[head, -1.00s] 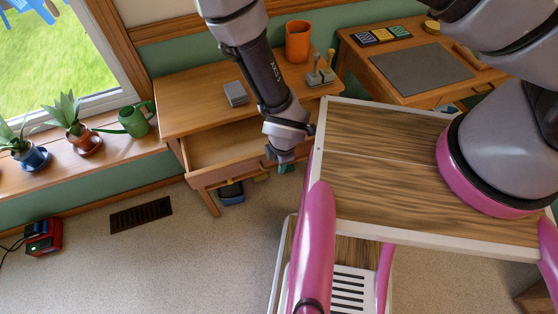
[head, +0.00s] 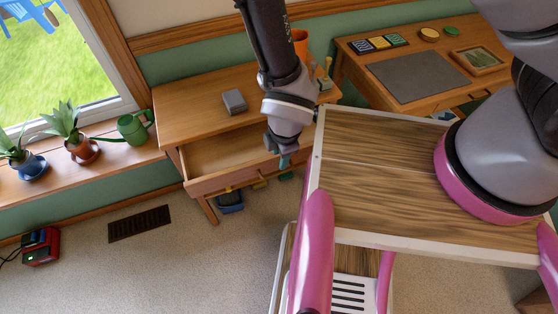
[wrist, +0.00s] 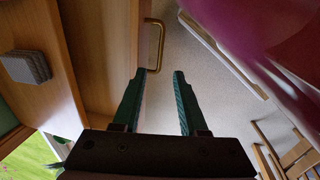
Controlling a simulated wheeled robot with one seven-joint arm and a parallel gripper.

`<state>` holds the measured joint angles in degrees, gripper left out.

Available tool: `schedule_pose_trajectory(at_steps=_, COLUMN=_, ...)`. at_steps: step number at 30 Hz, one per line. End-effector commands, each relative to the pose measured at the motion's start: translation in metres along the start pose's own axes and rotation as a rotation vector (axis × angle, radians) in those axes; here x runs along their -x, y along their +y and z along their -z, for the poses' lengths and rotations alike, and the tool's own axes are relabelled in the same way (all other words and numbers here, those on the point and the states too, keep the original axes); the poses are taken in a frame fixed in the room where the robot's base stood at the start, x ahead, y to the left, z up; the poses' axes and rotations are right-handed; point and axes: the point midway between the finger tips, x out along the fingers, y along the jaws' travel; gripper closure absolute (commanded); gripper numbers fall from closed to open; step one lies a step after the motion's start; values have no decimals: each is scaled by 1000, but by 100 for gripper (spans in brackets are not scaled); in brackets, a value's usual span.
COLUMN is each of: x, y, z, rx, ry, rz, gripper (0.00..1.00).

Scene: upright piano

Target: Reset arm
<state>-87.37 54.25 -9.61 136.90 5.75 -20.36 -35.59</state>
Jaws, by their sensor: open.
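My gripper (head: 284,158) hangs pointing down in front of the right part of the open drawer (head: 225,150) of the wooden side table in the head view. In the wrist view my gripper (wrist: 158,88) is open, its two green fingers apart with nothing between them. The drawer's brass handle (wrist: 157,45) shows just beyond the fingertips, and I cannot tell whether the left finger touches it. The drawer's inside looks empty where it shows.
A grey block (head: 234,101) lies on the side table (head: 185,100). A desk (head: 350,65) with a grey mat (head: 418,77) stands at right. Potted plants and a green watering can (head: 133,128) line the windowsill. A red box (head: 40,246) sits on the open carpet.

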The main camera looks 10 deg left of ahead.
Motion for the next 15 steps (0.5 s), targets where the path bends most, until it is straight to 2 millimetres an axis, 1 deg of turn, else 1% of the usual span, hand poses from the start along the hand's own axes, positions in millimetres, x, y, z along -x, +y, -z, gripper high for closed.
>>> schedule_pose_trajectory(at_steps=4, x=7, y=0, z=0, rx=0, ry=0, rz=0, gripper=58)
schedule_pose_trajectory(at_steps=15, x=8, y=0, z=0, rx=0, ry=-1, rz=0, gripper=58)
